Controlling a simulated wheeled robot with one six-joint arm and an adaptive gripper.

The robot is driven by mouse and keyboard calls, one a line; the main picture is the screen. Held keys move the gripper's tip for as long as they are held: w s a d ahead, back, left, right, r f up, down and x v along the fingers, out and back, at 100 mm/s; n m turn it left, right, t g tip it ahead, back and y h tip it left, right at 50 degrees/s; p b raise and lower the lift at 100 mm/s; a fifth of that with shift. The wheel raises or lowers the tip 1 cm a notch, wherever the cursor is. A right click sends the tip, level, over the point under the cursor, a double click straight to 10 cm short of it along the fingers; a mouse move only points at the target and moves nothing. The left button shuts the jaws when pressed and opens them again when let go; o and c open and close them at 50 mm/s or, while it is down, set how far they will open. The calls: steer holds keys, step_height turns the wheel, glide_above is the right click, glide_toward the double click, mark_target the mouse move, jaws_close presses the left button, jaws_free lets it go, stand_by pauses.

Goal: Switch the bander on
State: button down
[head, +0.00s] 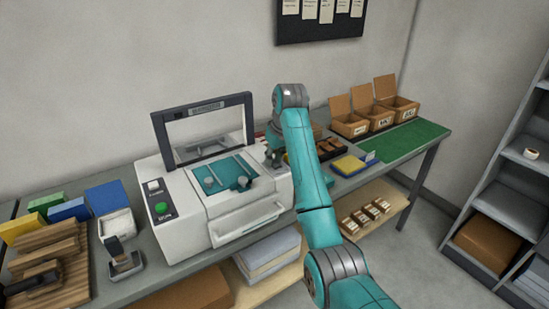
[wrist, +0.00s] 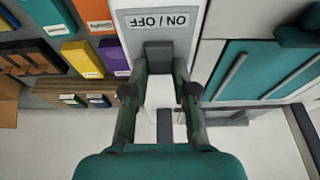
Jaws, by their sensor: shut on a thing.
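The bander (head: 190,232) is a pale boxy machine on the bench, with its dark-framed clear lid (head: 205,130) raised over a teal deck. A green button (head: 161,208) sits on its left front. In the wrist view, an ON / OFF plate (wrist: 160,20) appears upside down, with a dark grey switch handle (wrist: 158,55) beside it. My gripper (wrist: 160,80) is shut on this handle, one finger on each side. In the head view, my gripper (head: 275,158) is at the bander's right rear, partly hidden by my arm. The switch cannot be made out there.
Open cardboard boxes (head: 348,125) and a green mat (head: 412,140) lie to the right on the bench. A yellow-topped pad (head: 349,165) is near my arm. Wooden boards (head: 45,260) and coloured boxes (head: 68,209) crowd the left. A grey shelf (head: 510,205) stands far right.

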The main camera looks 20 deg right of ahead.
steer(key=shift+w+a+g+h, duration=0.1)
steer(key=shift+w+g+h, duration=0.1)
steer(key=shift+g, duration=0.35)
steer(key=shift+w+g+h, duration=0.1)
steer(key=shift+g+h, duration=0.1)
steer(key=shift+g, duration=0.35)
steer(key=shift+f, duration=0.1)
steer(key=c, duration=0.9)
jaws_free()
steer(key=shift+s+t, duration=0.1)
steer(key=shift+t, duration=0.2)
